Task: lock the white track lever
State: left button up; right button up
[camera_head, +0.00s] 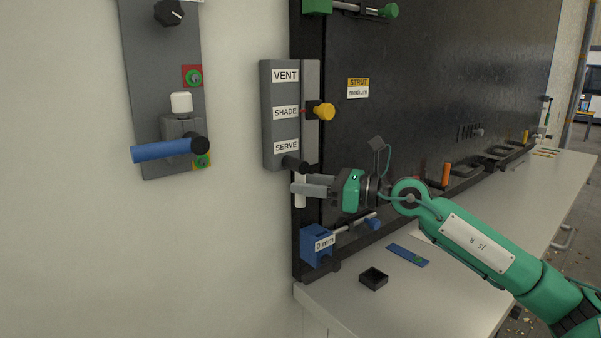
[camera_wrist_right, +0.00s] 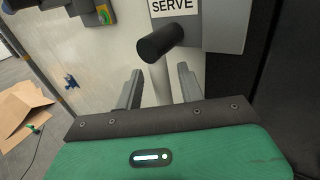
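The white track lever (camera_head: 300,190) hangs down from a black hub (camera_head: 295,164) beside the SERVE label on the grey panel (camera_head: 290,120). My right gripper (camera_head: 303,185) reaches in from the right at the lever's height. In the right wrist view the gripper (camera_wrist_right: 160,88) is open, with its two grey fingers apart. The white lever (camera_wrist_right: 160,82) shows between them, below the black hub (camera_wrist_right: 160,43). I cannot tell whether either finger touches it. My left gripper is not in view.
The same panel has VENT and SHADE labels and a yellow knob (camera_head: 324,112). A blue lever (camera_head: 163,150) is on another panel at left. A blue 0 mm block (camera_head: 317,243) sits below the gripper. A small black tray (camera_head: 373,279) lies on the bench (camera_head: 420,303).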

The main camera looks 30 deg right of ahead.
jog(key=shift+p+x, duration=0.55)
jog(key=shift+x, duration=0.4)
grip_shut()
